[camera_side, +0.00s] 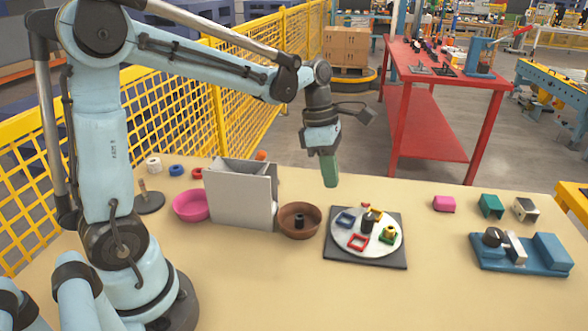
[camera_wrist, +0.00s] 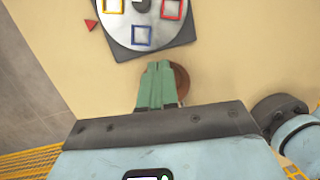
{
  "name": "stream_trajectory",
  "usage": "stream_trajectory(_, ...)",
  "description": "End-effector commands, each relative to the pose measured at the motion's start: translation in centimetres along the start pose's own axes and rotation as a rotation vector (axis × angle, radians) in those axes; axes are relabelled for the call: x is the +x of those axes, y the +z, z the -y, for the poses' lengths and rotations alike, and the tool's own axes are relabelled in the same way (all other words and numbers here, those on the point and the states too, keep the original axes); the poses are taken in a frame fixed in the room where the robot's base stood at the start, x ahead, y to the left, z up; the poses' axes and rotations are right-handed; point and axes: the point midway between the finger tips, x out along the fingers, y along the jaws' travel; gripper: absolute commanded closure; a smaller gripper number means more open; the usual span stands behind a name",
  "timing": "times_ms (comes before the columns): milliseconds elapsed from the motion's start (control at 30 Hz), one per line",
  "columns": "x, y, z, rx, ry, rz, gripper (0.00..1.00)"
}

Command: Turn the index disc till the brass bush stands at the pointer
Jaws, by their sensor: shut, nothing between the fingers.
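The white index disc (camera_side: 372,246) lies on a dark square plate (camera_side: 342,258); it also shows at the top of the wrist view (camera_wrist: 122,27), cut off. The disc carries blue (camera_side: 345,219), red (camera_side: 358,241) and yellow (camera_side: 366,206) square frames and a dark upright knob (camera_side: 368,219) near its middle. A green frame with a yellow, brass-like piece (camera_side: 388,234), apparently the bush, sits at the front right. A red triangular pointer (camera_wrist: 90,26) lies at the rim, on the back side, nearest the yellow frame. My gripper (camera_side: 331,184) is shut and empty, above and behind the disc's left side.
A brown bowl (camera_side: 291,232) with a dark part inside stands left of the plate. A grey box (camera_side: 240,203) and pink bowl (camera_side: 190,207) are further left. A blue fixture (camera_side: 520,260) and several small blocks are right. The table's front is clear.

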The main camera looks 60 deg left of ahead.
Motion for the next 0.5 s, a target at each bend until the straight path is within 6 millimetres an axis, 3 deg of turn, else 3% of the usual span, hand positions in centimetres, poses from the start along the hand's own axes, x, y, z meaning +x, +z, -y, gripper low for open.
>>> stream_trajectory(33, 0.0, -1.3, 0.3, 0.052, -0.001, 0.032, 1.0)
stream_trajectory(200, 0.1, -3.5, 1.1, 0.219, 0.007, 0.113, 1.0)
stream_trajectory(500, 1.2, -3.9, 1.5, 0.292, 0.016, 0.143, 1.0)
